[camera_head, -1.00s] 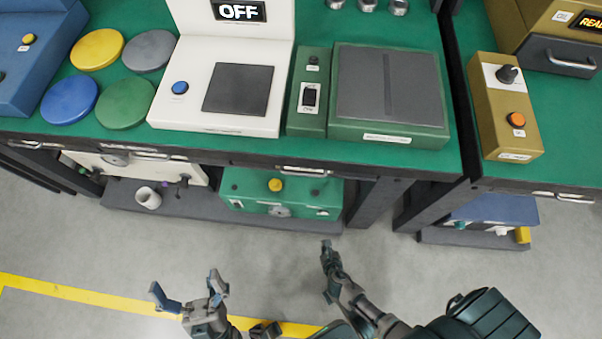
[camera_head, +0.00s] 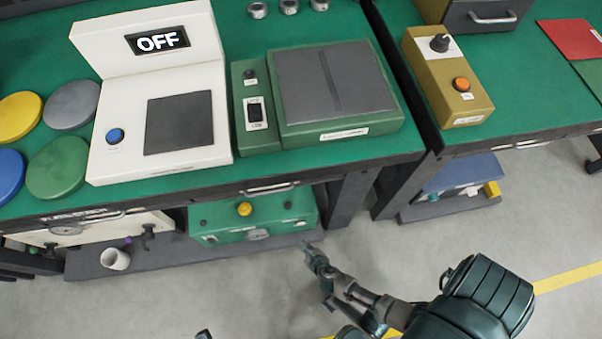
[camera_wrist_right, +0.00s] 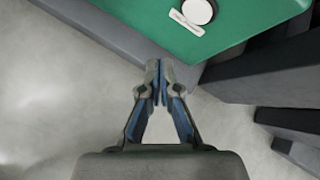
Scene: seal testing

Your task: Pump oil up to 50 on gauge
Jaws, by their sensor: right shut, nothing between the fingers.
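A green box (camera_head: 280,212) stands on the low shelf under the workbench. It has a yellow knob (camera_head: 244,208) on top and a round gauge (camera_head: 257,235) on its front; the reading is too small to make out. My right gripper (camera_head: 312,257) is shut and empty, in front of the box's right end and apart from it. In the right wrist view its fingertips (camera_wrist_right: 160,78) meet, below a green surface (camera_wrist_right: 245,25) with a white round dial (camera_wrist_right: 198,11), likely the box and gauge. Only a tip of my left gripper (camera_head: 203,334) shows at the bottom edge.
The dark low shelf (camera_head: 185,256) also holds a white cup (camera_head: 115,259) left of the green box. A table leg (camera_head: 350,204) stands just right of the box. The workbench edge overhangs above. The grey floor in front is clear.

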